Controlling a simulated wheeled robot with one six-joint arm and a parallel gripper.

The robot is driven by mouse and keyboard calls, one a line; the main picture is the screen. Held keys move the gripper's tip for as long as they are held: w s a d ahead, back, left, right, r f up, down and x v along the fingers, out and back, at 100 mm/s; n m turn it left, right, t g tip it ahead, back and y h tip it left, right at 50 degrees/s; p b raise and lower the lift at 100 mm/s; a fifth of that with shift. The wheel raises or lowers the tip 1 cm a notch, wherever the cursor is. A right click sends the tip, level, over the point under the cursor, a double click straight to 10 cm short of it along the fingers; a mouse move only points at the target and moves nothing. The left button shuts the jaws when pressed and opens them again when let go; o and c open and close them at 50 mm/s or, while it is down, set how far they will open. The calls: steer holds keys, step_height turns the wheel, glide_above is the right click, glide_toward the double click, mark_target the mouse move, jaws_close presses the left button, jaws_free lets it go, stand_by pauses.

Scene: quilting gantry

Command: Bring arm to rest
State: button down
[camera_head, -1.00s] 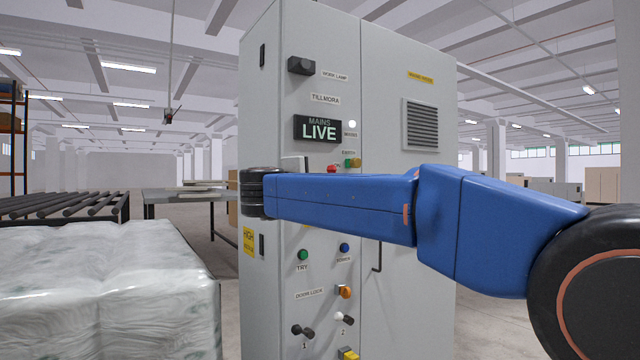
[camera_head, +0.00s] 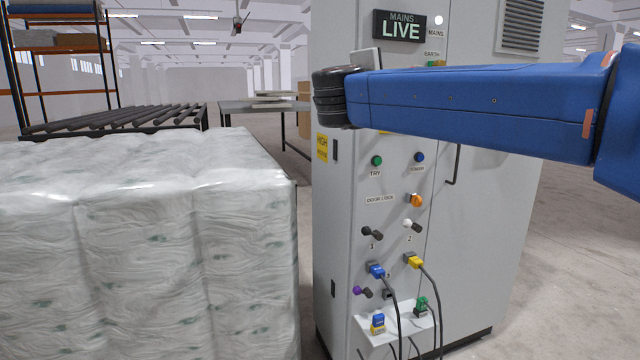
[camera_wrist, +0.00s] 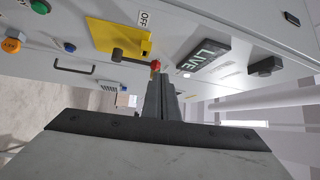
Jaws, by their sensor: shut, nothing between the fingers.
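My blue arm (camera_head: 470,105) reaches across the front of the grey cabinet (camera_head: 345,220) from the right in the head view. Its black end joint (camera_head: 335,97) is at the cabinet's left side; my fingers cannot be made out there. In the wrist view my gripper (camera_wrist: 162,84) is shut and empty, its dark fingers together. Their tips point toward the cabinet face, close below a dark lever with a red end (camera_wrist: 155,66) on a yellow plate (camera_wrist: 110,36) marked OFF. Whether they touch it I cannot tell. The MAINS LIVE sign (camera_head: 400,26) is lit.
A wrapped stack (camera_head: 140,250) fills the left front. Behind it are a roller conveyor (camera_head: 115,120) and a table (camera_head: 250,106). Blue (camera_head: 377,271) and yellow (camera_head: 413,261) plugs with cables are on the cabinet's lower front. Open floor (camera_head: 540,260) lies at right.

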steer(key=s+f+n+g+y, duration=0.2)
steer(key=s+f+n+y, duration=0.5)
steer(key=f+n, duration=0.4)
steer(key=s+f+n+g+y, duration=0.1)
steer(key=s+f+n+y, duration=0.8)
steer(key=f, duration=0.5)
steer(key=s+d+f+n+g+h, duration=0.1)
steer(key=s+d+f+g+h, duration=0.2)
steer(key=s+f, duration=0.7)
steer(key=s+d+f+n+g+h, duration=0.1)
steer(key=s+d+f+g+h, duration=0.1)
steer(key=s+d+f+g, duration=0.4)
steer(key=s+d+f, duration=0.2)
steer(key=s+f, duration=0.3)
steer(key=f, duration=0.3)
steer(key=shift+f+n+h, duration=0.3)
steer(key=shift+n+h, duration=0.1)
